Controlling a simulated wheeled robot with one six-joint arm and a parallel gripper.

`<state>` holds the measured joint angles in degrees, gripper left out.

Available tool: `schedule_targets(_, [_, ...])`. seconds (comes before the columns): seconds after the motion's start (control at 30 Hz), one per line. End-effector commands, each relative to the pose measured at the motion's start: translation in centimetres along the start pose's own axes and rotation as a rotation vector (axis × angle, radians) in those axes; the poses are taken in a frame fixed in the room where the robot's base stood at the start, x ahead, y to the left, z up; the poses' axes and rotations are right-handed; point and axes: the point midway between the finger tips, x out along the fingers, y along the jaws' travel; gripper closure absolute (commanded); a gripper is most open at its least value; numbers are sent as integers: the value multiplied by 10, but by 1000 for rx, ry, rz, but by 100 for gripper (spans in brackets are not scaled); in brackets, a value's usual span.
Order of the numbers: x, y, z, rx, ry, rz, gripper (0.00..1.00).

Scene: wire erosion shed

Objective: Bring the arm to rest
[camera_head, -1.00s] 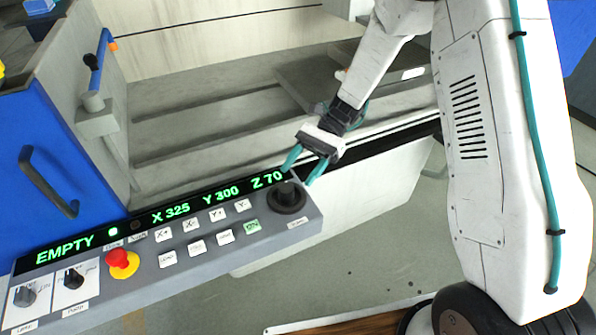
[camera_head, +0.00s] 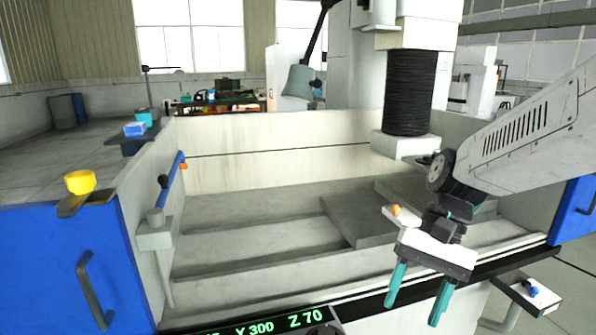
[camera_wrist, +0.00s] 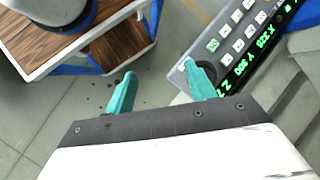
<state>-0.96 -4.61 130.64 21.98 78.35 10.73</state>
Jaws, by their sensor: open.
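My gripper (camera_head: 416,295) is in the lower right of the head view, its two teal fingers spread apart and pointing down, with nothing between them. My arm reaches in from the right edge. The gripper hangs in front of the machine's tank (camera_head: 250,225), near its front rim. In the wrist view my gripper (camera_wrist: 163,88) also shows open and empty. The control panel (camera_wrist: 262,48) lies beyond the right finger there. In the head view only the top of the panel's display (camera_head: 270,328) shows at the bottom edge.
A yellow cup (camera_head: 80,182) stands on a ledge at the left. A blue door with a handle (camera_head: 95,290) is below it. A black column (camera_head: 408,92) hangs over the tank. A wood-topped cart (camera_wrist: 60,42) stands on the floor in the wrist view.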

Motion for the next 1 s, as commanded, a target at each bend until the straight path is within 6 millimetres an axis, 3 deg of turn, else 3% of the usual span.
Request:
schedule_targets(0.2, [-17, 42, 49, -149, 232, 99, 45])
schedule_targets(0.43, [-22, 84, 84, -274, 449, 217, 45])
schedule_targets(0.6, [-21, 102, 97, -324, 542, 275, 45])
schedule_targets(1.0, [-21, 108, 100, -340, 570, 296, 45])
